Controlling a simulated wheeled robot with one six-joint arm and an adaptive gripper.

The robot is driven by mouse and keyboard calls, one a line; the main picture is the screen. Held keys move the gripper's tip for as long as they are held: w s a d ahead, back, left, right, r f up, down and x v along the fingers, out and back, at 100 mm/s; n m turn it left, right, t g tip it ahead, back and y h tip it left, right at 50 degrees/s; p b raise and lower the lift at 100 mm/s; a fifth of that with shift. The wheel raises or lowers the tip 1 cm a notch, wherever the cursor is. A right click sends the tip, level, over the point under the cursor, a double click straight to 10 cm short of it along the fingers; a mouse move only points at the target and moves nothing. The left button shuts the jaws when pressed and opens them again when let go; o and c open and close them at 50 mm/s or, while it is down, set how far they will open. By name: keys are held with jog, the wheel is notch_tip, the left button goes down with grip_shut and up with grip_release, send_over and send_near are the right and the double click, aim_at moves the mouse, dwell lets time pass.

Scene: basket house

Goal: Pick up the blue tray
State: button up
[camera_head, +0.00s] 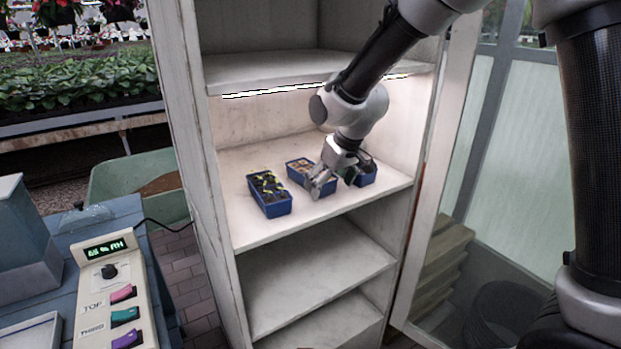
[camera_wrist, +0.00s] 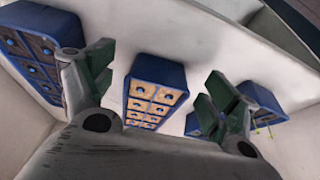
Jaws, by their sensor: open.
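Three blue trays stand in a row on the lit cabinet shelf. The left blue tray (camera_head: 269,205) holds dark soil and green seedlings. The middle blue tray (camera_head: 298,171) has tan-filled cells and is partly hidden by my gripper. The right blue tray (camera_head: 367,178) has dark contents and is also partly covered. My gripper (camera_head: 333,182) is open, pointing down over the middle tray. In the wrist view, the middle tray (camera_wrist: 154,92) shows between the two fingers, with the dark-celled tray (camera_wrist: 38,50) at left and the seedling tray (camera_wrist: 264,100) at right. I cannot tell whether the fingers touch the middle tray.
The upper shelf (camera_head: 290,72) is above the trays, with my arm reaching in below its right part. Cabinet side walls bound the space. The lower shelf (camera_head: 310,265) is empty. A control panel (camera_head: 115,290) with coloured switches stands at the front left, near a green bin (camera_head: 115,180).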

jog(key=shift+w+a+f, duration=0.25)
jog(key=shift+w+f, duration=0.1)
jog(key=shift+f, duration=0.2)
jog(key=c, duration=1.2)
jog(key=shift+r, duration=0.3)
